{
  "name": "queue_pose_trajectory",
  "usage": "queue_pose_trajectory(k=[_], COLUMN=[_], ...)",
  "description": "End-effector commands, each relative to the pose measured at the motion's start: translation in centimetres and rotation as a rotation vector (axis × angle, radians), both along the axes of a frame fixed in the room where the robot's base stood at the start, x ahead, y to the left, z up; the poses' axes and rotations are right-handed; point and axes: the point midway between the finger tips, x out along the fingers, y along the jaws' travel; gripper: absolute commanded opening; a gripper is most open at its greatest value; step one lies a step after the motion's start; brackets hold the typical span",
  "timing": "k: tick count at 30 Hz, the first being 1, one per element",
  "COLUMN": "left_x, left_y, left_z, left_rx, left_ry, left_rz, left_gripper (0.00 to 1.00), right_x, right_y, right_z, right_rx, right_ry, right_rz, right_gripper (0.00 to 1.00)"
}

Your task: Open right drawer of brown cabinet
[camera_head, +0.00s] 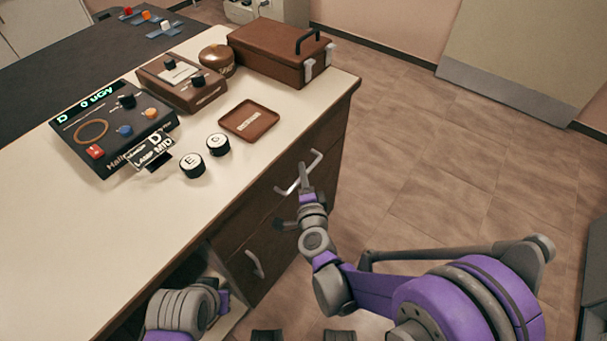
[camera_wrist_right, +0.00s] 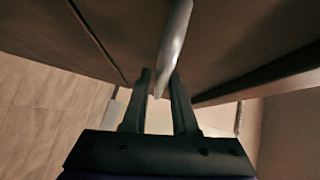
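The brown cabinet (camera_head: 290,165) stands under the light counter, its front facing me. A drawer with a pale bar handle (camera_head: 313,162) is at its upper right; its front looks flush with the cabinet. My right gripper (camera_head: 304,180) is at this handle. In the right wrist view the handle (camera_wrist_right: 174,40) runs down between the two fingers of my right gripper (camera_wrist_right: 161,82). A small gap shows beside the left finger, so the gripper looks open around the bar.
A lower front has another pale handle (camera_head: 255,264). The counter (camera_head: 80,235) holds a dark control box (camera_head: 105,125), a brown case (camera_head: 275,52), a small tray (camera_head: 249,120) and two round knobs (camera_head: 192,165). The floor (camera_head: 440,170) right of the cabinet is clear.

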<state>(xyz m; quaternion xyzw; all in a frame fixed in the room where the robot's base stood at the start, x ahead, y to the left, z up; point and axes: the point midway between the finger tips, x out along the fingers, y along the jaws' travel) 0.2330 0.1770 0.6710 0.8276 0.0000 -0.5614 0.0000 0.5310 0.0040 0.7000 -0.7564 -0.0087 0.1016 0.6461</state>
Motion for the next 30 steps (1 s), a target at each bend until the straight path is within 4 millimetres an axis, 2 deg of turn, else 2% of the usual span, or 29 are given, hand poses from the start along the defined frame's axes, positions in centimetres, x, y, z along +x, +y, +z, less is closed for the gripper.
queue_pose_trajectory(k=[4, 8, 9, 30], left_x=[0.0, 0.0, 0.0, 0.0], left_y=[0.0, 0.0, 0.0, 0.0], left_z=[0.01, 0.01, 0.01, 0.01], left_rx=[0.0, 0.0, 0.0, 0.0], left_ry=[0.0, 0.0, 0.0, 0.0], left_rz=[0.0, 0.0, 0.0, 0.0], left_gripper=[0.0, 0.0, 0.0, 0.0], right_x=[-0.02, -0.03, -0.03, -0.04], right_y=[0.0, 0.01, 0.01, 0.03], right_z=[0.01, 0.01, 0.01, 0.01], right_rx=[0.0, 0.0, 0.0, 0.0], right_ry=[0.0, 0.0, 0.0, 0.0], right_rz=[0.0, 0.0, 0.0, 0.001], right_gripper=[0.25, 0.02, 0.0, 0.0])
